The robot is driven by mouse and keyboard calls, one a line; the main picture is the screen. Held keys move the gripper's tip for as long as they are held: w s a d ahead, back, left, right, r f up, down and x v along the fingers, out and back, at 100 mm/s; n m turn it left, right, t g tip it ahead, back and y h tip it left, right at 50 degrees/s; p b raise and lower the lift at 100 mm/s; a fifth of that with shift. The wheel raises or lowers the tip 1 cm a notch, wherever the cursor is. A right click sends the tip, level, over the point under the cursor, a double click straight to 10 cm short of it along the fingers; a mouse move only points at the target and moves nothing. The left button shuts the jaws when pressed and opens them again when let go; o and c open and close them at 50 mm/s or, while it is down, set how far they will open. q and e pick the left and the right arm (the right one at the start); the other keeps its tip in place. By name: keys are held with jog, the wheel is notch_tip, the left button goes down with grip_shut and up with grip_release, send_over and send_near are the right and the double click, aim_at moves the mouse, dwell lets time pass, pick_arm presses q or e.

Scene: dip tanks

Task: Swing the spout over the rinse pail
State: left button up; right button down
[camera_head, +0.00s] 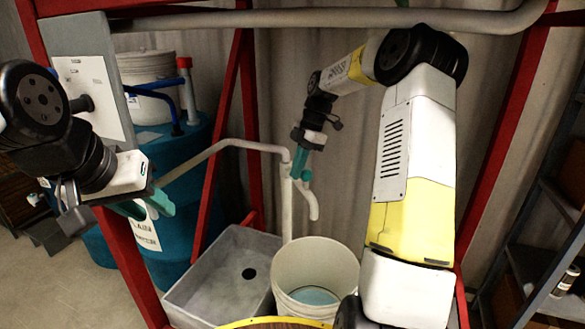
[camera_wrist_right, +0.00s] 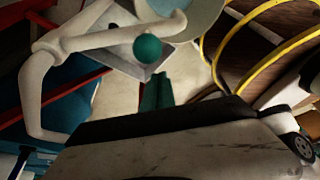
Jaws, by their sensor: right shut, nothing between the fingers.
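The pale spout pipe (camera_head: 238,144) has an upright post and a long arm to the left. A short curved outlet (camera_head: 313,207) hangs right of the post, above the pail in the picture. A teal ball knob (camera_head: 306,175) is by the outlet; it also shows in the right wrist view (camera_wrist_right: 148,47). The white rinse pail (camera_head: 316,262) stands below, pale blue inside. My right gripper (camera_head: 301,162) is shut and empty close to the knob; its teal fingers (camera_wrist_right: 157,90) point toward it, with contact unclear. My left gripper (camera_head: 144,207) is open and empty at the left.
A grey sink (camera_head: 233,232) with a dark drain stands left of the pail. A yellow-rimmed container (camera_head: 272,323) is at the bottom edge. Red frame posts (camera_head: 221,140) and a blue drum (camera_head: 187,225) are behind. Shelves (camera_head: 545,250) stand at the right.

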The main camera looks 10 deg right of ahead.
notch_tip(320, 180, up, 10)
jog(key=d, duration=0.1)
jog(key=shift+w, duration=0.3)
jog(key=shift+f, duration=0.15)
